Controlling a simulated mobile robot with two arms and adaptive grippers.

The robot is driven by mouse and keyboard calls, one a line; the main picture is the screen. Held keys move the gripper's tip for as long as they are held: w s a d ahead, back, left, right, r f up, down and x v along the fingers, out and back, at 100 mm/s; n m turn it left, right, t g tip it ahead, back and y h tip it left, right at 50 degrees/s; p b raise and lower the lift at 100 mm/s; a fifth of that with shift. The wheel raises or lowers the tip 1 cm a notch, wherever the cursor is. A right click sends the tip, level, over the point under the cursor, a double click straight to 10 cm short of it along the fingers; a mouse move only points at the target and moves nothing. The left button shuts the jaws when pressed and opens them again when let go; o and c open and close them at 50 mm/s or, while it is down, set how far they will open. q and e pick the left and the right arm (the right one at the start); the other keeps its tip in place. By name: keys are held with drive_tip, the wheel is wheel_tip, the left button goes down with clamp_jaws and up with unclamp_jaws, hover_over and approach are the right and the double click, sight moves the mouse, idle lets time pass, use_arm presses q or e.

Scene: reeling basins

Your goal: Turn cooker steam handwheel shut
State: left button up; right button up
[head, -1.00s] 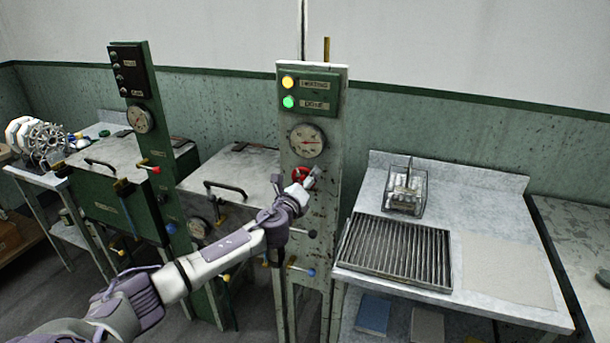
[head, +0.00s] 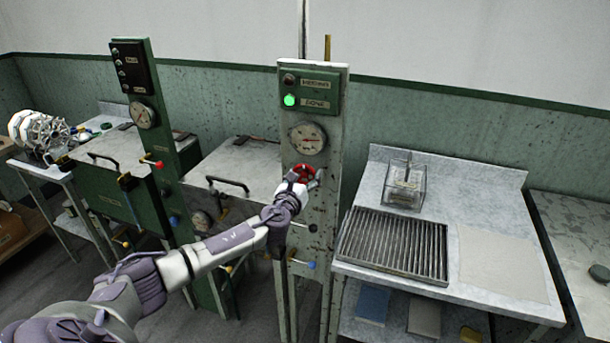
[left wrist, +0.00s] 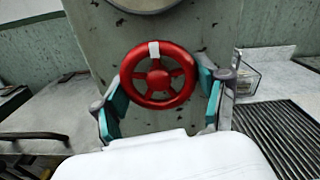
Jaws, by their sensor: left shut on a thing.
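The red steam handwheel (head: 305,173) is on the front of the cooker's green-grey control post (head: 331,130), below a round gauge (head: 308,139). In the left wrist view the handwheel (left wrist: 158,76) faces me, with a white mark at the top of its rim. My left gripper (head: 303,180) is at the wheel, and its teal-padded fingers (left wrist: 163,92) sit on either side of the rim, shut on it. Part of the wheel is hidden behind the gripper in the head view. The green lamp (head: 289,100) is lit and the lamp above it (head: 289,79) is dark. My right gripper is not in view.
A cooker lid with a handle (head: 227,184) is to the left. A bench with a slotted grate (head: 393,245) and a clear box (head: 404,185) stands to the right.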

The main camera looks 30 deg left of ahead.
use_arm(q)
drive_tip(key=shift+f, duration=0.15)
drive_tip(key=o, duration=1.1)
drive_tip(key=shift+o, duration=0.4)
drive_tip(key=v, duration=1.2)
